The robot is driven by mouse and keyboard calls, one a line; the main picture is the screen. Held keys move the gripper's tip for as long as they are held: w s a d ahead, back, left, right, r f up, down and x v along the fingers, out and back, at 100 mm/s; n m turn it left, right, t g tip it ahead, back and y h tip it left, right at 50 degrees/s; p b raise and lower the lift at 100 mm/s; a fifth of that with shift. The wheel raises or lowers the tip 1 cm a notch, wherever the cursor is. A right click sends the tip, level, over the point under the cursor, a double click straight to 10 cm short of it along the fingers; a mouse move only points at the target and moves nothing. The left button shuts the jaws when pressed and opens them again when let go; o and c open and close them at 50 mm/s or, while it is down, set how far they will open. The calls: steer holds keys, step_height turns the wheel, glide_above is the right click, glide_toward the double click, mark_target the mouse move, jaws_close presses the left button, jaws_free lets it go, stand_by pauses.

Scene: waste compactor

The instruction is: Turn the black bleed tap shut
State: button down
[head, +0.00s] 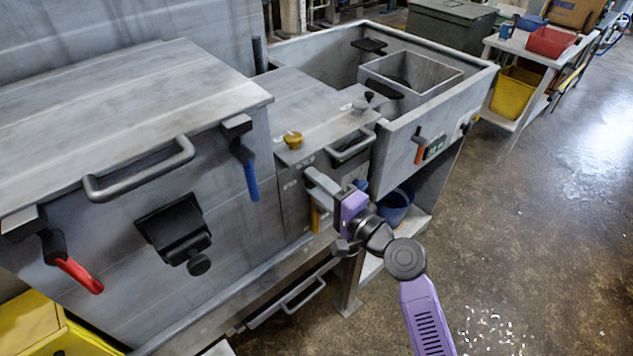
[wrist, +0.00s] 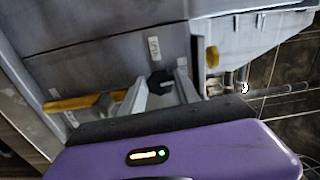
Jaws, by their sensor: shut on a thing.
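The black bleed tap (wrist: 160,80) shows in the wrist view as a small dark knob on the grey front panel, between my two pale fingers. My gripper (wrist: 160,84) is shut on it, with one finger on each side. In the head view my gripper (head: 319,180) reaches the front of the middle grey unit below its bar handle. There the tap is hidden behind my fingers and purple wrist. The tap's exact turn angle cannot be told.
A yellow lever (head: 316,219) hangs just below my gripper, and a yellow knob (head: 293,139) stands on the lid above. A bar handle (head: 352,147) is close by. A blue-handled lever (head: 250,180) is left, a blue bucket (head: 396,203) right. The floor at right is clear.

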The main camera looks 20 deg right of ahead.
steer(key=shift+d+f+m, duration=0.1)
steer(key=shift+m, duration=0.3)
steer(key=c, duration=0.9)
jaws_free()
steer(key=b+v, duration=0.1)
steer(key=v, duration=0.6)
steer(key=shift+s+b, duration=0.35)
steer(key=shift+s, duration=0.05)
steer(key=shift+d, duration=0.15)
